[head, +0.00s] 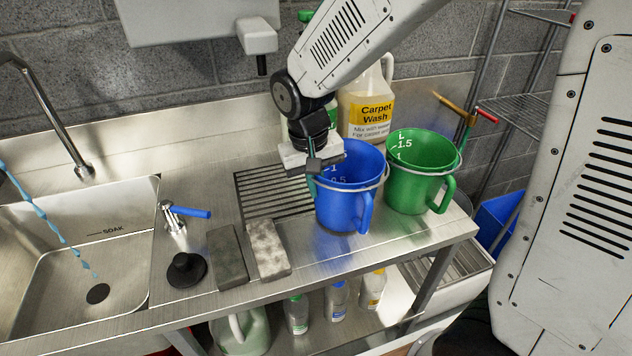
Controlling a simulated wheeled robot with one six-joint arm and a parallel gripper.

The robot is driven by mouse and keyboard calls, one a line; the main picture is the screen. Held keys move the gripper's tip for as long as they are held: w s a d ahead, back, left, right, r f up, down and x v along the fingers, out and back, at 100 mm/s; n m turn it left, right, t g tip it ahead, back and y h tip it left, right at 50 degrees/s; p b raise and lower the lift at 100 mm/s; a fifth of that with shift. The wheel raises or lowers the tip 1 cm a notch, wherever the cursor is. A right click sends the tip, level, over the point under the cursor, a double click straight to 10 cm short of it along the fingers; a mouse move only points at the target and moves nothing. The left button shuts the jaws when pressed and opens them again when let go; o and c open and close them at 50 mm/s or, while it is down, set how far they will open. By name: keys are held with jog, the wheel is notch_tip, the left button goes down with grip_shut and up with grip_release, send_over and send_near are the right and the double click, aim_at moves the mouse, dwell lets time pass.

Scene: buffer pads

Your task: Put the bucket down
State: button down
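A blue bucket (343,205) with white level marks and a handle on its right stands upright at the right part of the steel counter (300,285). Its base appears to be on the counter or very close to it. My gripper (314,168) is at the bucket's upper left rim. The fingers overlap the rim there, and whether they are closed on it is hard to see. A green bucket (416,180) stands upright just right of the blue one.
A sink (70,245) with running water is at left. A blue-handled valve (185,212), a black plug (186,270) and two pads (268,248) lie between sink and buckets. A Carpet Wash jug (366,108) stands behind. The counter's front edge is close to the blue bucket.

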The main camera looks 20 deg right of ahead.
jog(key=c, duration=2.1)
grip_release()
jog(key=shift+f, duration=0.2)
jog(key=o, duration=0.5)
jog(key=shift+c, duration=0.2)
notch_tip(320, 180, up, 13)
jog(key=a, duration=0.1)
jog(key=s+d, duration=0.3)
jog(key=s, duration=0.3)
jog(key=s+d+t, duration=0.1)
jog(key=s+d, duration=0.3)
jog(key=s, duration=0.3)
jog(key=s+d+y, duration=0.1)
jog(key=s+d, duration=0.3)
jog(key=s, duration=0.3)
jog(key=shift+s+t, duration=0.25)
jog(key=shift+t, duration=0.05)
